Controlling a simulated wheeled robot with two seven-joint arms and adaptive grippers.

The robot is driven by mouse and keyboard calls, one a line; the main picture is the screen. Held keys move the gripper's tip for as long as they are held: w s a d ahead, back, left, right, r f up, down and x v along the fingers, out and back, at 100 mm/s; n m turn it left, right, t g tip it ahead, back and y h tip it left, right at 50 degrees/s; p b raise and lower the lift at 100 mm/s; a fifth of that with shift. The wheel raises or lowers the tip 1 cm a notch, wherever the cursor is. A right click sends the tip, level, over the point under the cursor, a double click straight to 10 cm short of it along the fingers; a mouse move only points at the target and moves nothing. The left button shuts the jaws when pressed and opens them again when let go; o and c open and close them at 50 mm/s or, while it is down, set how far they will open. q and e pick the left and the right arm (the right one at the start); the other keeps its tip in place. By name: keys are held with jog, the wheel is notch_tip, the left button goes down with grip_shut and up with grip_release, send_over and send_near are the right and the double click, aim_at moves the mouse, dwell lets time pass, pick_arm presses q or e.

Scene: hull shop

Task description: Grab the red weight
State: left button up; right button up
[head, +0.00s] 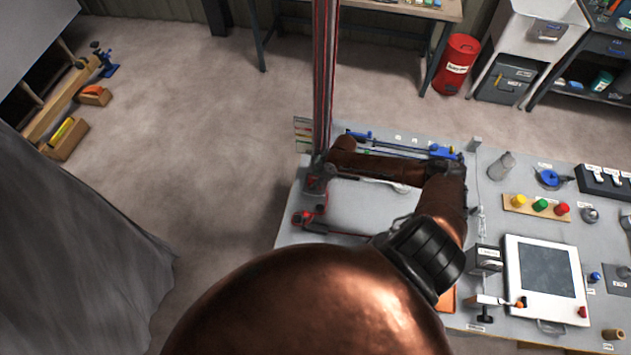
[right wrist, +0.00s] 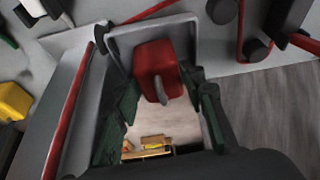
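In the right wrist view, the red weight (right wrist: 156,60), a blocky red piece with a small grey tab, lies between and just beyond the fingertips of my right gripper (right wrist: 160,88). The dark green finger pads stand apart on either side of it; I cannot tell whether either touches it. A light grey square frame or plate shows behind the weight. In the head view, my copper right arm reaches to the left edge of the workbench, and the right gripper (head: 319,180) is small and dark there. I cannot pick out the weight clearly in that view. My left gripper is not in view.
Open floor lies left of the bench. A red bin (head: 457,65) stands behind.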

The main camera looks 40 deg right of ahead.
jog(key=shift+s+r, duration=0.1)
jog(key=shift+s, duration=0.05)
jog(key=c, duration=0.3)
grip_shut()
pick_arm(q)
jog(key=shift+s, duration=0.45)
pick_arm(e)
jog(key=shift+r, duration=0.1)
